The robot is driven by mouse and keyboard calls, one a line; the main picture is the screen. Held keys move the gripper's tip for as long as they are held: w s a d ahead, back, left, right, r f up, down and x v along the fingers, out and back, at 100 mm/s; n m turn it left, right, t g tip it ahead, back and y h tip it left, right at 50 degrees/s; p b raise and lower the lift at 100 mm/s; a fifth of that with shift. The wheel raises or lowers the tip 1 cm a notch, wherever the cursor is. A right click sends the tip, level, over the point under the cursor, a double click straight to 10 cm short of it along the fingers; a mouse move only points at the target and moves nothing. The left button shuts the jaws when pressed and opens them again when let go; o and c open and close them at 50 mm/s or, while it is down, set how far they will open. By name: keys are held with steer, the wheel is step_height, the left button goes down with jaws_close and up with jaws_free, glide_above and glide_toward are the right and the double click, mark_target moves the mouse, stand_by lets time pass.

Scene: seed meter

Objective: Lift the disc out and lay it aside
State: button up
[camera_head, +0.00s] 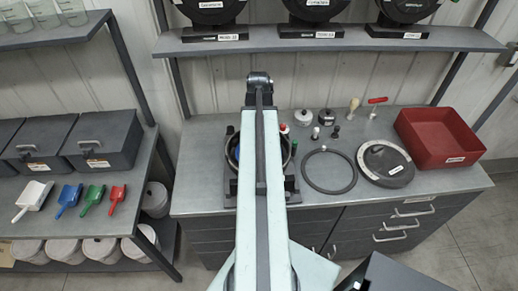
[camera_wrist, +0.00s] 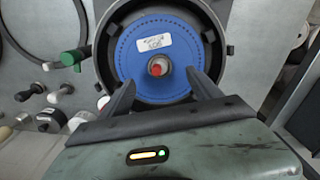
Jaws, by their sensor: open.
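The blue disc (camera_wrist: 135,45) sits inside the round dark housing (camera_wrist: 108,84) of the seed meter in the wrist view. It has a white label and a red-tipped hub (camera_wrist: 157,67) at its centre. My gripper (camera_wrist: 162,84) is open, with its two dark fingers spread either side below the hub; I cannot tell whether they touch the disc. In the head view my arm hides the disc and most of the housing (camera_head: 231,150), which stands on the grey bench (camera_head: 330,205). The gripper itself is hidden there.
Right of the housing on the bench lie a black ring (camera_head: 306,174), a round dark cover (camera_head: 378,173) and a red tray (camera_head: 440,137). Small knobs and a red-handled tool (camera_head: 376,101) stand behind. A side shelf at left holds coloured scoops (camera_head: 68,199) and dark bins (camera_head: 102,141).

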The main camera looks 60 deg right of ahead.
steer(key=f+b, duration=0.8)
steer(key=shift+w+d+f, duration=0.1)
steer(key=shift+w+d, duration=0.1)
steer(key=c, duration=1.4)
